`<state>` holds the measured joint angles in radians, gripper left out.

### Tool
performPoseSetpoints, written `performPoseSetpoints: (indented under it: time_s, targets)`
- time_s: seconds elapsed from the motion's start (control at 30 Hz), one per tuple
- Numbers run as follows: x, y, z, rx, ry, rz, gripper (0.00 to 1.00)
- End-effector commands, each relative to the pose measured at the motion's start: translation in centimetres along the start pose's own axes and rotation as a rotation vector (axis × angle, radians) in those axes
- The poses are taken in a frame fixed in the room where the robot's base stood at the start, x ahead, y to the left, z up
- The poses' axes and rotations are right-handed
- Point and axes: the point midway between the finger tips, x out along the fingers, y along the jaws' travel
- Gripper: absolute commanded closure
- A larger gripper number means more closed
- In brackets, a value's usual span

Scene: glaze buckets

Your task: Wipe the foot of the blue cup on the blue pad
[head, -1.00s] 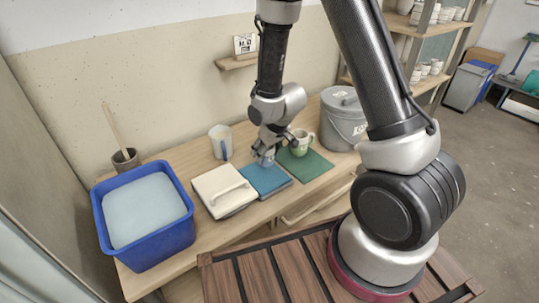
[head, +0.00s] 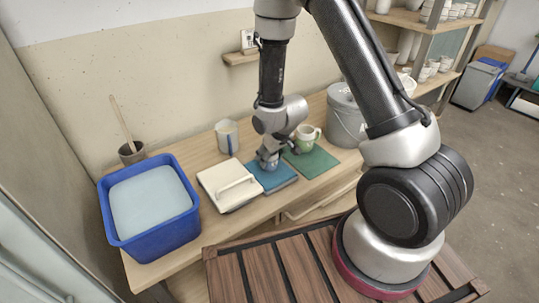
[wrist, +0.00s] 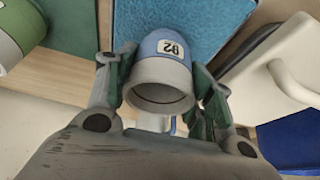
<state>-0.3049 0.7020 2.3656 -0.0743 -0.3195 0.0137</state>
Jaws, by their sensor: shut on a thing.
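The blue cup (wrist: 163,70) is between the two fingers of my gripper (wrist: 164,90) in the wrist view. It has a grey band around its open mouth, which faces the wrist camera, and a blue lower part with a white label. My gripper (head: 269,160) is shut on the cup, above the blue pad (head: 281,181) in the head view. The cup's foot points toward the pad, which fills the top of the wrist view (wrist: 205,14). The foot is hidden, so I cannot tell whether it touches the pad.
A green cup (head: 306,137) stands by the green pad (head: 318,164) on the right. A white lidded box (head: 222,192) and a blue tub (head: 150,245) are on the left. A pitcher (head: 227,137) stands behind, and a grey bucket (head: 345,120) at the back right.

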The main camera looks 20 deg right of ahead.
Motion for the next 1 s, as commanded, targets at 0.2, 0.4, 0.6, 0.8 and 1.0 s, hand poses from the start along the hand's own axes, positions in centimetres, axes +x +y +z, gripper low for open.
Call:
performPoseSetpoints:
  time_s: [0.2, 0.4, 0.6, 0.8, 1.0]
  targets:
    - [0.0, 0.0, 0.0, 0.0, 0.0, 0.0, 0.76]
    - [0.1, 0.0, 0.1, 0.0, 0.0, 0.0, 0.76]
    - [0.4, 0.0, 0.2, 0.0, -0.001, 0.0, 0.76]
    - [0.7, 0.0, 0.3, 0.0, -0.001, 0.0, 0.76]
    - [1.0, 0.0, 0.4, 0.0, 0.0, 0.0, 0.76]
